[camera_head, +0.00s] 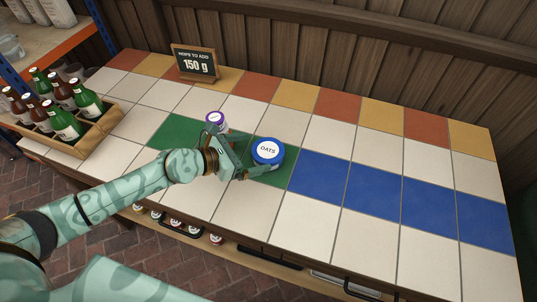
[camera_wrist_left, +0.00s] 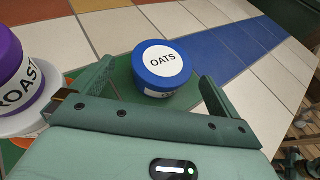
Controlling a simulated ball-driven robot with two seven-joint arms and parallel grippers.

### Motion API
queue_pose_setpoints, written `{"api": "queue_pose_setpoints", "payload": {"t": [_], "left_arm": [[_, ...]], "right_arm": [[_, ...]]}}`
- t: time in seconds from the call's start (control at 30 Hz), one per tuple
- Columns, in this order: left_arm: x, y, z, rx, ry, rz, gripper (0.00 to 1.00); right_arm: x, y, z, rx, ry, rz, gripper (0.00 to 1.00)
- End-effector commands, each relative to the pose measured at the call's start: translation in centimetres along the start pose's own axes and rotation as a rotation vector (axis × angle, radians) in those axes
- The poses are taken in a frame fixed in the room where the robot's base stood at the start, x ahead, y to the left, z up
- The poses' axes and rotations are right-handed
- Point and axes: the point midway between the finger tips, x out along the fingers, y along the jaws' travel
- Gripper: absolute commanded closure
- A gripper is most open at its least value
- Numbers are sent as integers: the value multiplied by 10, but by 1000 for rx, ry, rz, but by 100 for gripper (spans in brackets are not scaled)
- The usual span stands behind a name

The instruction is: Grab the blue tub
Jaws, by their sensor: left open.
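The blue tub (camera_head: 267,153) has a blue lid with a white label reading OATS. It stands upright on the green tiles of the table. In the left wrist view the tub (camera_wrist_left: 160,72) sits between and just beyond my open fingers. My left gripper (camera_head: 254,160) is open, with its fingers pointing toward the tub; in the left wrist view the gripper (camera_wrist_left: 155,95) holds nothing. I cannot tell whether a finger touches the tub. My right gripper is not in view.
A purple-lidded tub (camera_head: 215,118) labelled ROAST stands close beside my left gripper. A wooden crate of bottles (camera_head: 84,140) is at the left. A sign reading 150 g (camera_head: 195,64) stands at the back. The tiles (camera_head: 372,190) on the right are clear.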

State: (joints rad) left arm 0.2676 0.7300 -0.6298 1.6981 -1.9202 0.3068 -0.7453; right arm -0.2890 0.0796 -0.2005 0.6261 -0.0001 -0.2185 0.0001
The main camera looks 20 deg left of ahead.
Motion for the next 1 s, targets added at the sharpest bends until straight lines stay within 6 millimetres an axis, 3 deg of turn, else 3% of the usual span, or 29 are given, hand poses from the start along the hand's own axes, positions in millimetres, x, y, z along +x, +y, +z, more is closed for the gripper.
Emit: {"api": "queue_pose_setpoints", "payload": {"t": [0.17,0.43,0.73,0.9,1.0], "left_arm": [[15,-1,-2,0,0,-1,0],[56,-5,-7,0,0,-1,0],[62,-5,-5,0,0,-1,0],[61,-5,-5,0,1,-1,43],[61,-5,-5,0,0,-1,43]], "right_arm": [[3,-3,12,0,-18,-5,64],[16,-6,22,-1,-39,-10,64],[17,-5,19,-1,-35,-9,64],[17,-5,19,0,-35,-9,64],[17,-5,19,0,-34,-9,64]]}}
